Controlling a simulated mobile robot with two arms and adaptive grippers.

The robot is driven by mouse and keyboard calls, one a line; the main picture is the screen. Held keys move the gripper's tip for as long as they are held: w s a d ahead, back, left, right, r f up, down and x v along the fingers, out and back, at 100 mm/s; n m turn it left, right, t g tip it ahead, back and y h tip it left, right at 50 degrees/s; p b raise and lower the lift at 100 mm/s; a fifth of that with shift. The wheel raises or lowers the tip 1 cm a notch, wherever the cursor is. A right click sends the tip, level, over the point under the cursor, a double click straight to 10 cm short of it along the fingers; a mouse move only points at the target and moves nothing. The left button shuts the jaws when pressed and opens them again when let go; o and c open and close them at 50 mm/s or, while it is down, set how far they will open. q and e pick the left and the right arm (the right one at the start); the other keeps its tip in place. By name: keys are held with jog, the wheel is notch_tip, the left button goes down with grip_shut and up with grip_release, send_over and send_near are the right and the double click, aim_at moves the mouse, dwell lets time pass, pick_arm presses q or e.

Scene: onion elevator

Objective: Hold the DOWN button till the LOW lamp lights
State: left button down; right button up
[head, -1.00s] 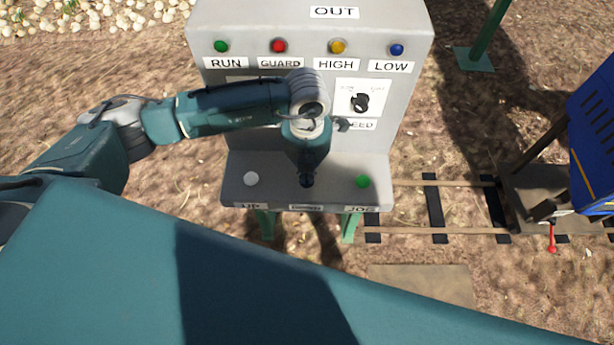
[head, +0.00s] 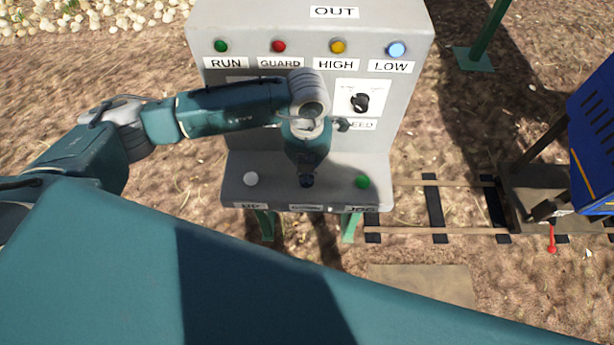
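The grey control box (head: 300,28) stands in front of me. Its LOW lamp (head: 397,49) at the top right shows a bright light blue and looks lit. My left gripper (head: 307,181) points down onto the box's lower ledge, at the middle spot between the UP button and the JOG button. The DOWN button is hidden under the gripper tip, and its label is barely readable. The fingers look close together, with nothing seen between them. My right gripper is not in view.
The white UP button (head: 251,179) and green JOG button (head: 363,182) flank the gripper. RUN (head: 221,46), GUARD (head: 279,46) and HIGH (head: 338,46) lamps look dull. A speed knob (head: 360,102) is right of my wrist. Rails (head: 436,208) and a blue cart (head: 592,140) lie right.

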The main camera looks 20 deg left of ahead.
pick_arm(q)
notch_tip(320, 180, up, 7)
jog(key=p, duration=0.4)
dwell(1.0)
